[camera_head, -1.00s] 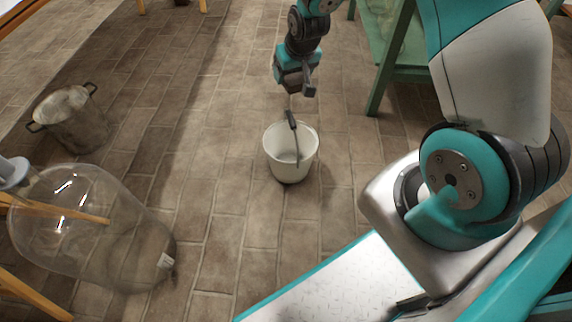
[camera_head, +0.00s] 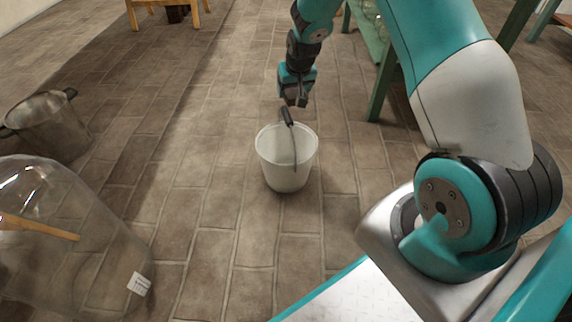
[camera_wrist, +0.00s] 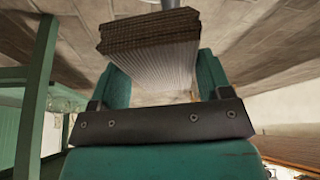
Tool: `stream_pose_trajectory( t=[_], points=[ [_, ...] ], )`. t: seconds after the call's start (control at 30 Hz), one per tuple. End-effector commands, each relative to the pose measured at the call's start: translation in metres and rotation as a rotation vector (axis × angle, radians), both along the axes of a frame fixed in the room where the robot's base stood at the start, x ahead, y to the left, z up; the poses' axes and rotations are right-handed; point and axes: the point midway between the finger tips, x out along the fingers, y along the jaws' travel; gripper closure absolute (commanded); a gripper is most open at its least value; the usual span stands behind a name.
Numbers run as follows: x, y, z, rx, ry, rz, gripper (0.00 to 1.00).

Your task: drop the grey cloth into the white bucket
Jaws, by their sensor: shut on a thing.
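In the wrist view, a pleated pale-grey thing with a brownish edge, seemingly the grey cloth (camera_wrist: 155,60), sits between my teal gripper fingers (camera_wrist: 163,80). My gripper is shut on it.
A large clear glass vessel (camera_head: 65,240) lies on the floor at the left. A metal pot (camera_head: 48,125) stands behind it. A green table leg (camera_head: 383,85) is right of my gripper. The floor around the bucket is clear.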

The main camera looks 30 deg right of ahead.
Motion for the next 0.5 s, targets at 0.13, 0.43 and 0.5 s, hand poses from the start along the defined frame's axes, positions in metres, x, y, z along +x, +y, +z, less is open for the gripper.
stream_pose_trajectory(
  t=[0.13,0.43,0.5],
  points=[
    [0.0000,0.0001,-0.0194,0.000,-0.001,0.000,0.47],
    [0.0000,0.0001,-0.0193,0.000,-0.001,0.000,0.47],
    [0.0000,0.0001,-0.0193,0.000,-0.001,0.000,0.17]
  ],
)
